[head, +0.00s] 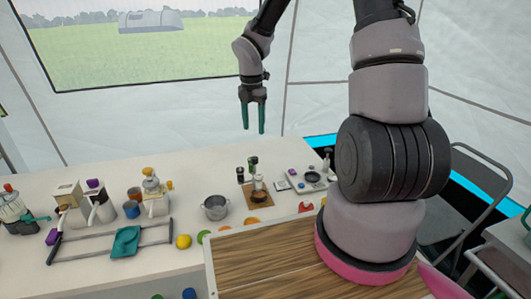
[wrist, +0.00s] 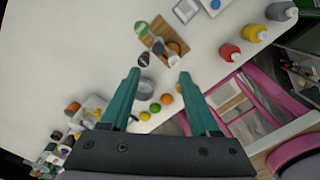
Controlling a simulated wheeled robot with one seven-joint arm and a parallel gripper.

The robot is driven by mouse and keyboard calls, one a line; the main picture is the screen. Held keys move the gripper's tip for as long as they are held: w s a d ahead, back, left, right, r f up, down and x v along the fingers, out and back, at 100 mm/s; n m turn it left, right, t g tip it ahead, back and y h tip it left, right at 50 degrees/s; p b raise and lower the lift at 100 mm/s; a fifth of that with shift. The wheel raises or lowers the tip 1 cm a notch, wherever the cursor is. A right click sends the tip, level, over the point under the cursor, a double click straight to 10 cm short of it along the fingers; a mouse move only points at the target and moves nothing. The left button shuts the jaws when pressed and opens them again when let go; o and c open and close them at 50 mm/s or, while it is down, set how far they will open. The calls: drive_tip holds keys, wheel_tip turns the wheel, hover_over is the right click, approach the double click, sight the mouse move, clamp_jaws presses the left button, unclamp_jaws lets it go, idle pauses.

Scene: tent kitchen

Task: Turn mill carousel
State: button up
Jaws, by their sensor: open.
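The mill carousel (head: 257,183) appears to be the small group of mills with black, green and white parts on a wooden board (head: 251,203) near the middle of the white counter. My gripper (head: 254,130) has two green fingers pointing down, apart and empty. It hangs in the air above the counter, clear of the mills. In the wrist view my gripper (wrist: 159,74) shows its fingers spread. The details of the carousel are too small to tell.
A metal pot (head: 215,208) stands left of the board. A scale-like tray with a pan (head: 313,177) lies to the right. Fruit, including a yellow one (head: 183,241), lines the front edge. The counter's back is clear.

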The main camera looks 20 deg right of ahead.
sight(254, 157)
drive_tip(key=shift+n, duration=0.5)
drive_tip(key=f, duration=1.2)
drive_tip(key=shift+w+d+f, duration=0.15)
drive_tip(key=shift+w, duration=0.15)
clamp_jaws()
